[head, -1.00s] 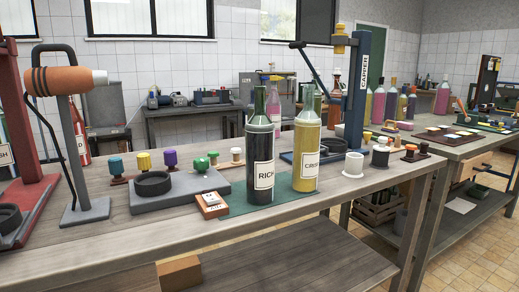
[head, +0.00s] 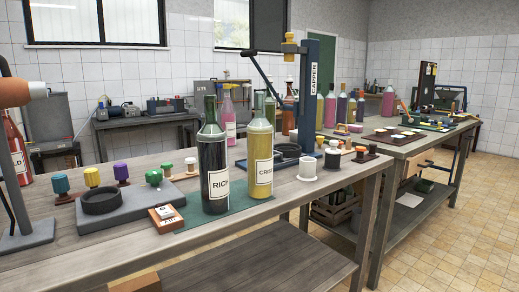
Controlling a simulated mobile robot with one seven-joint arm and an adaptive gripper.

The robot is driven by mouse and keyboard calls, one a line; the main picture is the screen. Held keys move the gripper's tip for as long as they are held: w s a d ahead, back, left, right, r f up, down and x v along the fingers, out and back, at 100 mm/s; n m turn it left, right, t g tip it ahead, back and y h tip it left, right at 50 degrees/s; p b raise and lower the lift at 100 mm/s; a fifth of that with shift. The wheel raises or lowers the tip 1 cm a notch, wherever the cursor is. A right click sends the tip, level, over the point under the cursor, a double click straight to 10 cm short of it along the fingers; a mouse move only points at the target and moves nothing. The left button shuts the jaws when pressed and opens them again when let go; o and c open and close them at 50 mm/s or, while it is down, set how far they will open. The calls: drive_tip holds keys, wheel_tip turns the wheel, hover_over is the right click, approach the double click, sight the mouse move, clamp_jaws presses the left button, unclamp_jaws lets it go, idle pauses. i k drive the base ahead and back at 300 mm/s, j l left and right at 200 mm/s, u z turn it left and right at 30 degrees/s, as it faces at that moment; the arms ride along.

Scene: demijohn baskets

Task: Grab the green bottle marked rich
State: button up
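The green bottle marked RICH (head: 213,160) stands upright on a green mat (head: 197,215) on the near workbench. It has dark contents, a clear green neck and a white label low on its front. A second bottle (head: 260,150) with yellow contents and a label that seems to read CRISP stands just right of it on the same mat. A small gap separates the two bodies. My gripper is not in view.
A small wooden box with a card (head: 166,218) lies left of the mat. A grey block with a black ring (head: 101,200) and coloured stoppers is farther left. A blue capper stand (head: 310,95) rises behind right.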

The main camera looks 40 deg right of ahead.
sight(212, 139)
drive_tip(key=i+l, duration=0.15)
drive_tip(key=i, duration=0.25)
drive_tip(key=l+z, duration=0.1)
drive_tip(key=z, duration=1.25)
drive_tip(key=i+z, duration=0.3)
drive_tip(key=i, duration=0.15)
